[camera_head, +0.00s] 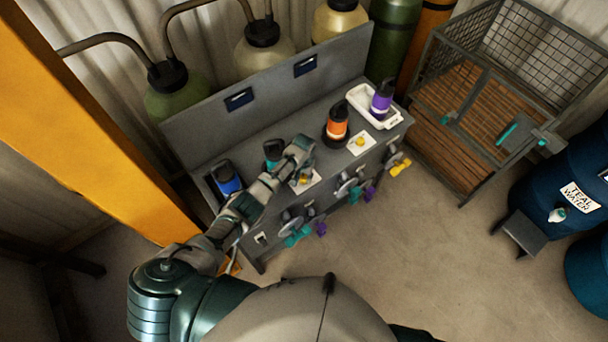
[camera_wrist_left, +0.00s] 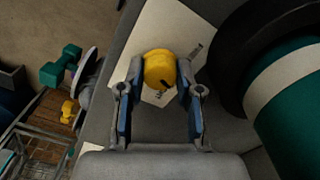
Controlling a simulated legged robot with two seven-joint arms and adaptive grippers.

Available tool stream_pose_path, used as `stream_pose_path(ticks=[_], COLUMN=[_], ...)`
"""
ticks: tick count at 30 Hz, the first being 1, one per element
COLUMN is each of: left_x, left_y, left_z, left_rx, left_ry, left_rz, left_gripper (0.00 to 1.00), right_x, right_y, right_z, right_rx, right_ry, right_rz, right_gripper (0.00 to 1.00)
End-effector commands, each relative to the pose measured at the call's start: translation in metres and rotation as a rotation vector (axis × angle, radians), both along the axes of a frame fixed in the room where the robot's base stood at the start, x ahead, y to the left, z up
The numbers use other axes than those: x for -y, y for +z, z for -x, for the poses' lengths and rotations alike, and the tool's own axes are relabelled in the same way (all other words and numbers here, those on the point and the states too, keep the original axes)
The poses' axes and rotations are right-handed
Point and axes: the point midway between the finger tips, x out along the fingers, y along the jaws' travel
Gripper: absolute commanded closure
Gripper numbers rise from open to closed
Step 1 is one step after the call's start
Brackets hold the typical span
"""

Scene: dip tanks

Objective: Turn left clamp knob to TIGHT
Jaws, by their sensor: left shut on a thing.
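The left clamp knob (camera_wrist_left: 160,68) is a yellow round knob with a small dark mark, on a white plate (camera_wrist_left: 150,30) with dark markings partly hidden by my fingers. My left gripper (camera_wrist_left: 162,82) is shut on it, one blue-padded finger on each side. In the head view the same knob (camera_head: 304,181) shows small on the grey bench, below my left gripper (camera_head: 302,172). The plate's lettering is too small to read, so I cannot tell the knob's setting. A second yellow knob (camera_head: 360,141) sits on another white plate farther right. My right gripper is not in view.
A teal-and-black bottle (camera_wrist_left: 287,100) stands close beside the gripper. An orange bottle (camera_head: 337,125), a blue one (camera_head: 226,180) and a purple one (camera_head: 381,99) in a white tray (camera_head: 362,109) are also on the bench. Valve handles (camera_head: 297,235) jut from its front.

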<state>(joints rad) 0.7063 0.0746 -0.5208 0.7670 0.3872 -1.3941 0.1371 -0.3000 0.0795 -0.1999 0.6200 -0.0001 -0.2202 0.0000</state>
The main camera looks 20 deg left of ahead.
Motion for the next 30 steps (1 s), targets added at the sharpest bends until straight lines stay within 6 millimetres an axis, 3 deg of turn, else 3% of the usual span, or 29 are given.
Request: stream_pose_path(ticks=[15,30], left_x=[0.0003,0.0004], left_y=[0.0009,0.0011], left_z=[-0.0013,-0.0017], left_rx=[0.004,0.005], left_ry=[-0.399,-0.516], left_rz=[0.001,0.001], left_gripper=[1.0,1.0], right_x=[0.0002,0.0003], right_y=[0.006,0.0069], right_z=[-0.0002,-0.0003], right_rx=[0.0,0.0], right_ry=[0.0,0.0], right_rz=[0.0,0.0], right_gripper=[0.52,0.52])
